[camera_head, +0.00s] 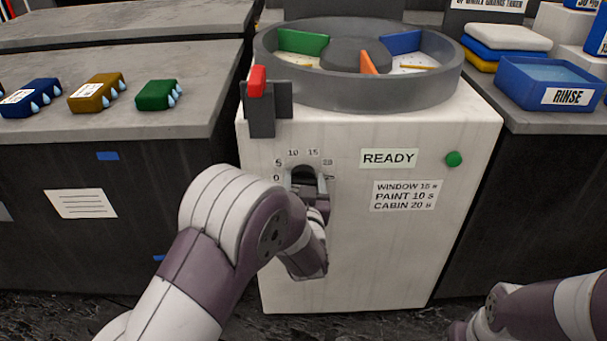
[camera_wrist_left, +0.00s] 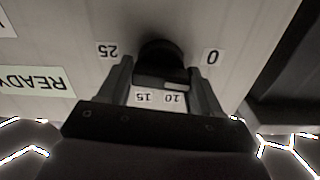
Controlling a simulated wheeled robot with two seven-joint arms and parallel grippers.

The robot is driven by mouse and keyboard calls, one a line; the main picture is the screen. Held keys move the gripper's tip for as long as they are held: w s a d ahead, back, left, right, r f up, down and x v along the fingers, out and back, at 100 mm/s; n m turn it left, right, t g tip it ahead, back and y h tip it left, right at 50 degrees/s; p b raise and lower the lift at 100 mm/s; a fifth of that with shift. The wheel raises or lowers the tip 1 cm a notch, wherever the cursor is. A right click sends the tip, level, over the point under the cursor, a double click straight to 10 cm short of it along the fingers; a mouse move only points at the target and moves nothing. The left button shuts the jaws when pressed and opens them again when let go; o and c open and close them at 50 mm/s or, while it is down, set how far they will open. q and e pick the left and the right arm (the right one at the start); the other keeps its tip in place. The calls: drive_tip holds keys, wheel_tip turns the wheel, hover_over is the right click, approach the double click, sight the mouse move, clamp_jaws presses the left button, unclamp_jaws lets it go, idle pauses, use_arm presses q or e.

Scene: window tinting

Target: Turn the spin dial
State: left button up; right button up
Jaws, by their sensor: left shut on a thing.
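The spin dial (camera_head: 303,176) is a dark round knob on the front of the pale machine, ringed by number labels. In the left wrist view the dial (camera_wrist_left: 160,55) shows upside down, between the labels 0 and 25, with 10 and 15 below it. My left gripper (camera_head: 312,188) reaches the dial from the front. Its two fingers (camera_wrist_left: 162,88) stand on either side of the dial and are shut on it. I cannot tell exactly which number the dial points to. Only part of my right arm shows at the lower right; its fingers are out of view.
A round tub (camera_head: 270,70) with coloured sections sits on the machine (camera_head: 345,260). A red lever (camera_head: 257,82) stands at its left. A READY sign (camera_head: 388,158) and green button (camera_head: 453,159) are right of the dial. A blue RINSE tray (camera_head: 515,90) stands on the right counter.

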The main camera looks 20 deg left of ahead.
use_arm(q)
drive_tip(key=m+p, duration=0.6)
drive_tip(key=shift+d+r+m, duration=0.1)
drive_tip(key=shift+m, duration=0.2)
drive_tip(key=m+p, duration=0.2)
drive_tip(key=m, duration=0.1)
drive_tip(key=shift+p, duration=0.4)
drive_tip(key=shift+f+m+p, duration=0.3)
drive_tip(key=shift+m+p, duration=0.6)
drive_tip(key=shift+m, duration=0.5)
drive_tip(key=o, duration=1)
drive_tip(key=shift+c, duration=0.2)
drive_tip(key=shift+s+d, duration=0.1)
